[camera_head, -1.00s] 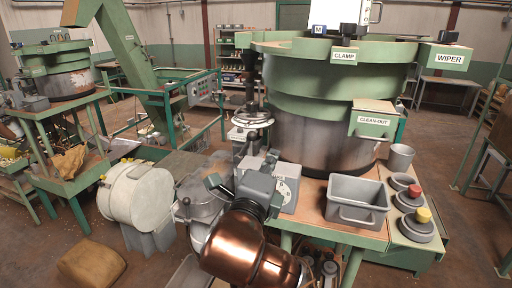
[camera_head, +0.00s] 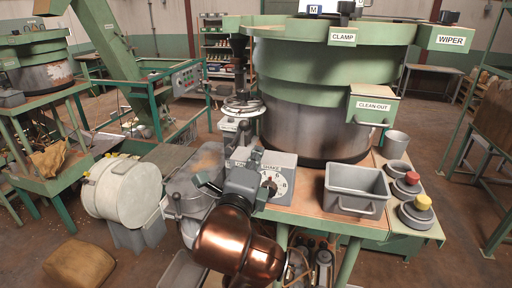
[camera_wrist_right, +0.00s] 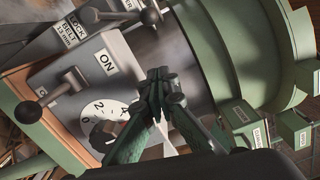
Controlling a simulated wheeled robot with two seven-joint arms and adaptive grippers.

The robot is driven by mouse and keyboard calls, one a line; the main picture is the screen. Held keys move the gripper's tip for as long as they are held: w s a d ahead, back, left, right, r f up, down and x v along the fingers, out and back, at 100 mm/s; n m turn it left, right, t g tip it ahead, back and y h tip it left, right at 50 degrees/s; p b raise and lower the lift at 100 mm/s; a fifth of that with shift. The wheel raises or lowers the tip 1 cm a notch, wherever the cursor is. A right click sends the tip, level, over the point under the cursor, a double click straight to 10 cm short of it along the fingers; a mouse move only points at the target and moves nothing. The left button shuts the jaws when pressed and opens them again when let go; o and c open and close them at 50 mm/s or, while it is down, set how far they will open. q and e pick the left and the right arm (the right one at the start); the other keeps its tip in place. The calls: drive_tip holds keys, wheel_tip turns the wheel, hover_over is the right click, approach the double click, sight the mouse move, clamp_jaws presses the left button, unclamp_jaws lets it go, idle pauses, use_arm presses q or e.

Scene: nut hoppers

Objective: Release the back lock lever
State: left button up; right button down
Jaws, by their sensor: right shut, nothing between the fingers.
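A lever with a dark ball knob (camera_wrist_right: 150,16) stands at the top of the right wrist view, by a label (camera_wrist_right: 70,30) reading LOCK BELT. A second ball-knob lever (camera_wrist_right: 28,112) is at the left, on the grey control box (camera_wrist_right: 92,62). I cannot tell for sure which is the back lock lever. My right gripper (camera_wrist_right: 163,85) is shut and empty, in front of the box and its dial, apart from both knobs. In the head view the right gripper (camera_head: 207,184) is beside the box (camera_head: 281,163), partly hiding it. My left gripper is not in view.
The big green drum (camera_head: 315,100) stands behind the box.

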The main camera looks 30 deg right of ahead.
sight(238, 137)
drive_tip(key=p+x, duration=0.3)
drive_tip(key=shift+d+r, duration=0.1)
drive_tip(key=shift+r, duration=0.1)
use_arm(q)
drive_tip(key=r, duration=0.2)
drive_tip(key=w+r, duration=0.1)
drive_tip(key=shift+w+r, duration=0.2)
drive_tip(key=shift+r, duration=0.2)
use_arm(e)
drive_tip(key=w+d, duration=0.2)
drive_tip(key=w, duration=0.5)
drive_tip(key=shift+w+r, duration=0.15)
drive_tip(key=shift+w, duration=0.1)
